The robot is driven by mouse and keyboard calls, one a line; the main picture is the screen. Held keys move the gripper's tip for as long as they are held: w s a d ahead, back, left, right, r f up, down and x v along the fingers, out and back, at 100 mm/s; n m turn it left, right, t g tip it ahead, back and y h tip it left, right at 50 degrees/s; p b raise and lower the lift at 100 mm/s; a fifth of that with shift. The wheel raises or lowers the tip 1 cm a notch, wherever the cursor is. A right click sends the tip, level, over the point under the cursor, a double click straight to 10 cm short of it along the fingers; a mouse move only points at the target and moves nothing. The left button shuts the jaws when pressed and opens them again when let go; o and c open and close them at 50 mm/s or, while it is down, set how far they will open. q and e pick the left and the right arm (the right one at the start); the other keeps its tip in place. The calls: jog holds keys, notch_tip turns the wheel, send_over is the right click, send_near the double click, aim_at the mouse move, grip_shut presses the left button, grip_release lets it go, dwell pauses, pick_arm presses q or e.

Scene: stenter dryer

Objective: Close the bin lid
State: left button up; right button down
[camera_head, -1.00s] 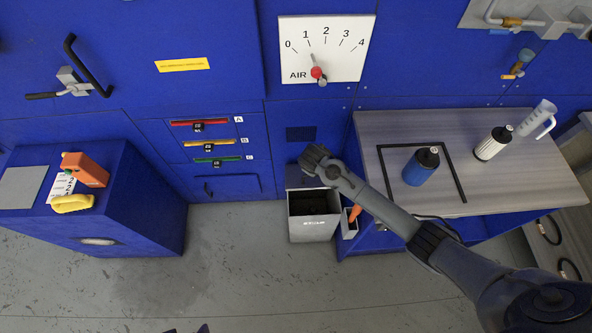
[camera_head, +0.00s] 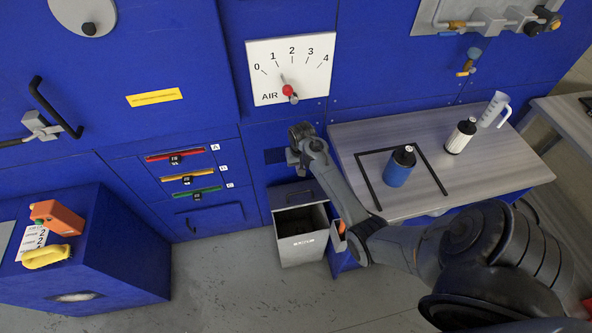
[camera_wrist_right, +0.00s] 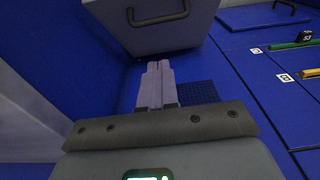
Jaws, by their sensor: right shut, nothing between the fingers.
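The grey bin (camera_head: 301,248) stands on the floor against the blue machine, its dark inside in view. Its lid (camera_head: 288,196) is up at the back of the bin, leaning toward the blue panel, with a dark handle on its face. My right gripper (camera_head: 292,160) is shut and empty, just above the lid's top edge in the head view. In the right wrist view, the shut fingers (camera_wrist_right: 157,82) point toward the grey lid (camera_wrist_right: 150,38) and its black handle. I cannot tell whether they touch it. My left gripper is not in view.
A narrow holder with an orange item (camera_head: 340,233) is beside the bin, close under my right arm. A workbench (camera_head: 440,190) with a blue canister (camera_head: 399,168) stands to the right. The floor before the bin is clear.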

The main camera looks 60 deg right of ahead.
jog(key=shift+s+a+f+b, duration=0.15)
jog(key=shift+f+b, duration=0.25)
jog(key=shift+f, duration=1.5)
jog(key=shift+s+a+f+b, duration=0.15)
jog(key=shift+f+b, duration=0.2)
jog(key=shift+f, duration=1.6)
jog(key=shift+s+a+f+b, duration=0.15)
jog(key=shift+f+b, duration=0.25)
jog(key=shift+f, duration=1.5)
